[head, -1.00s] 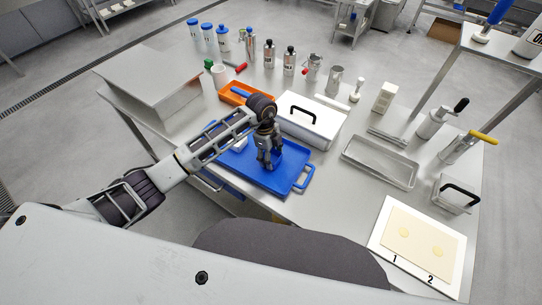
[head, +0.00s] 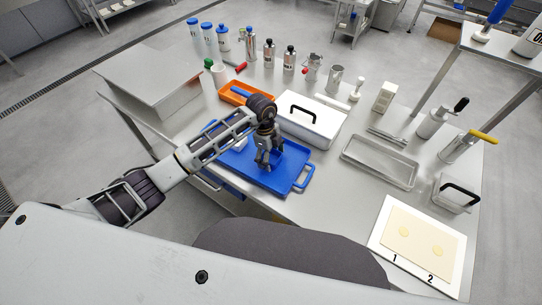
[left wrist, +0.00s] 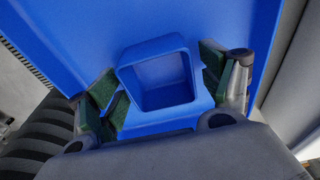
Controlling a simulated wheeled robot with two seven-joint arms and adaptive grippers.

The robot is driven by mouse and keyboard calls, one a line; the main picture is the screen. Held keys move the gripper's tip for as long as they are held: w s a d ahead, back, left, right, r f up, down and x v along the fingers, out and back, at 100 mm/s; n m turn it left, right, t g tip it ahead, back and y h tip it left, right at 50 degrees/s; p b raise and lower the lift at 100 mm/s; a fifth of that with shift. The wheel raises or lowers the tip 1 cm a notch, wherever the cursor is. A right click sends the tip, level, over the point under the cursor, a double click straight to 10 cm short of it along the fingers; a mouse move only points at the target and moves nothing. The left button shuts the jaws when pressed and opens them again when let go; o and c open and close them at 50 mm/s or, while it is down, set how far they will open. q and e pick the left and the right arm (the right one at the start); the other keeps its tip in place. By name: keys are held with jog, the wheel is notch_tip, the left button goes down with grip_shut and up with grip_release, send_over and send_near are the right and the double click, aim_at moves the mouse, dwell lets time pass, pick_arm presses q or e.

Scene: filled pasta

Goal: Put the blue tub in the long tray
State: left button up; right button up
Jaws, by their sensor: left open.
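The blue tub (left wrist: 165,82) is a small square open container, empty inside, on the blue tray (head: 288,183). In the head view the tub (head: 275,157) is mostly hidden behind my left gripper (head: 267,166). My left gripper is open and points down over the blue tray. In the left wrist view its green-padded fingers (left wrist: 164,92) stand on either side of the tub, with gaps visible beside its rim. The long tray (head: 378,163), shallow and metal, lies empty on the table to the right. My right gripper is not in view.
A white lidded box (head: 310,120) with a black handle stands between the gripper and the long tray. An orange tray (head: 233,99) is behind. Bottles and cans line the back. A white board (head: 385,252) marked 1 and 2 lies at front right.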

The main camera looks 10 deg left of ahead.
pick_arm(q)
jog(key=shift+r, duration=0.1)
notch_tip(320, 180, up, 12)
jog(key=a, duration=0.1)
jog(key=shift+w+a, duration=0.3)
jog(key=shift+a, duration=0.05)
